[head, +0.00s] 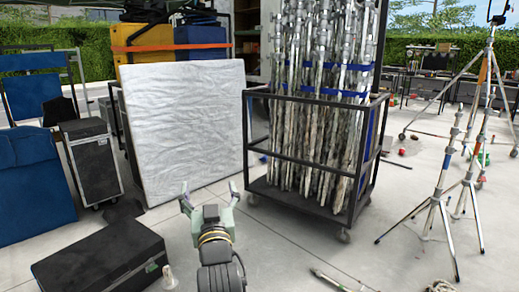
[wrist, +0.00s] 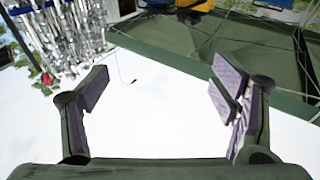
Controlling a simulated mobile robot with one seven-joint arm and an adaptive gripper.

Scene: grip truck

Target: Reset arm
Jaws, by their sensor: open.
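My gripper (head: 209,190) is raised over the paved floor in the lower middle of the head view. Its two green fingers are spread wide with nothing between them. In the wrist view my gripper (wrist: 160,90) also shows open and empty, with pads facing each other across a bright white background. It is in front of the white wrinkled panel (head: 185,125) and to the left of the black cart (head: 262,190); no contact is visible.
The cart holds several metal stands (head: 310,100). A black case (head: 105,262) lies on the floor at lower left. Tripod stands (head: 440,195) stand at right. Some pavement between cart and tripods is clear.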

